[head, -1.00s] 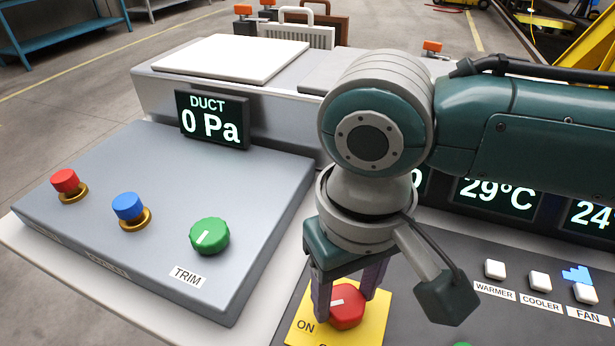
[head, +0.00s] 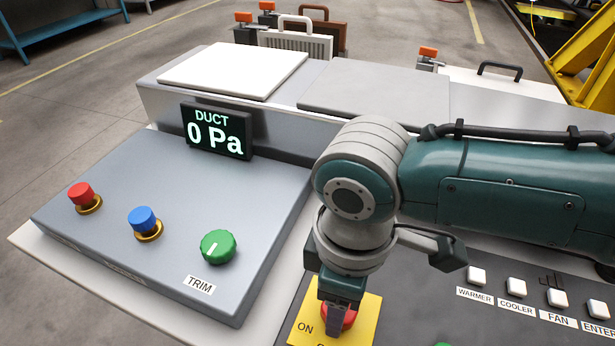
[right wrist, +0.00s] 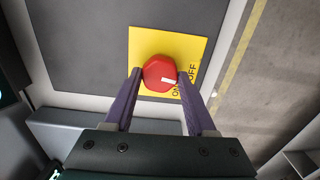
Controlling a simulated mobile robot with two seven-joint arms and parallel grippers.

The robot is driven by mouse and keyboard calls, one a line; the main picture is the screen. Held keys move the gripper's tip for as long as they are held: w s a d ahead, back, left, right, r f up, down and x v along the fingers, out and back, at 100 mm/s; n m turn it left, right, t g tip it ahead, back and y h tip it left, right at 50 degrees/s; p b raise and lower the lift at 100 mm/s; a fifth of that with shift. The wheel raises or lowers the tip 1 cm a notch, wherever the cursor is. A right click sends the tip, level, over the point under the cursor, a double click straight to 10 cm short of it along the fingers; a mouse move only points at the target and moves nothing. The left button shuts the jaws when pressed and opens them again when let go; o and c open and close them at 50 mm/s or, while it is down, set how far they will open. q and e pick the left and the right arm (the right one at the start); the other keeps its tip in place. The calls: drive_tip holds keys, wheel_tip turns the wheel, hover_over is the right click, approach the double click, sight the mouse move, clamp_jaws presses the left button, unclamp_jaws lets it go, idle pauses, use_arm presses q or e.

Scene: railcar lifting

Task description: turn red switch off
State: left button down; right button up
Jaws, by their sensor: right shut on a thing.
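The red switch (head: 351,320) is a round knob on a yellow plate (head: 364,325) with ON and OFF labels. My right gripper (head: 338,312) comes down on it from above and hides much of it in the head view. In the right wrist view the red switch (right wrist: 159,72) sits between the two purple fingers of my right gripper (right wrist: 159,77), which are shut on its sides. Its white mark points right, toward the label side, near the gap between ON and OFF. My left gripper is not in view.
The dark panel has white buttons WARMER (head: 477,276), COOLER (head: 516,287) and FAN (head: 557,297). A grey console (head: 170,190) at left carries red, blue and green knobs. A DUCT display (head: 216,132) reads 0 Pa. My right arm hides the temperature displays.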

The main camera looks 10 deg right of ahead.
drive_tip(key=shift+n, duration=0.9)
drive_tip(key=o, duration=1.4)
wheel_tip(320, 180, up, 10)
drive_tip(key=p, duration=0.3)
drive_tip(key=shift+a, duration=0.1)
